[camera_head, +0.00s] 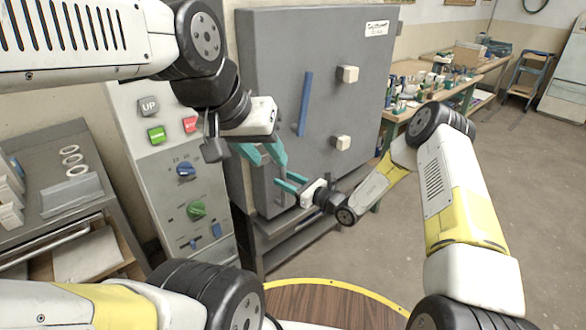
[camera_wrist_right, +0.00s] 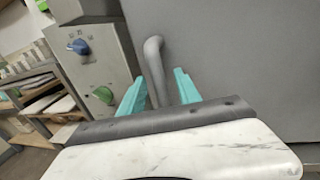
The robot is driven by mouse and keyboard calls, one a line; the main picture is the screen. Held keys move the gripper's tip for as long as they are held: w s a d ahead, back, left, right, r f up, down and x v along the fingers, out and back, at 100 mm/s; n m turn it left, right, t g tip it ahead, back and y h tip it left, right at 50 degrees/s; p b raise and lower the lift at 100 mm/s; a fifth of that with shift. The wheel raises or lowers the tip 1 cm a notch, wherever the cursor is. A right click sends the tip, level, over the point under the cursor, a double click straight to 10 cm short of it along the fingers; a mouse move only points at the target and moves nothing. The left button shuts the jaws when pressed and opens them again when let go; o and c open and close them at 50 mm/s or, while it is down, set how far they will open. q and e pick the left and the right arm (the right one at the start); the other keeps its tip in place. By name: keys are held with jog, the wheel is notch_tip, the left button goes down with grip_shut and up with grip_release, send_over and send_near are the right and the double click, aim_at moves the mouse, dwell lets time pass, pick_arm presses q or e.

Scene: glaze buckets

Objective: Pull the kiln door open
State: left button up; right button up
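The grey kiln door (camera_head: 345,110) fills the middle of the head view and looks closed. My right gripper (camera_head: 279,184) is at the lower left of the door. Its teal fingers (camera_wrist_right: 160,88) are apart, one on each side of the handle, with gaps visible. My left gripper (camera_head: 270,160) hangs just above the right one, in front of the kiln's left edge, its teal fingers apart and empty.
A control panel (camera_head: 160,190) with buttons and knobs stands left of the kiln. A blue bar (camera_head: 305,104) and two pale blocks (camera_head: 347,74) are on the door. A cluttered bench (camera_head: 425,90) is behind at right. The floor (camera_head: 540,190) at right is open.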

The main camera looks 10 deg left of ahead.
jog(key=shift+w+a, duration=0.25)
jog(key=shift+a, duration=0.3)
grip_shut()
dwell(1.1)
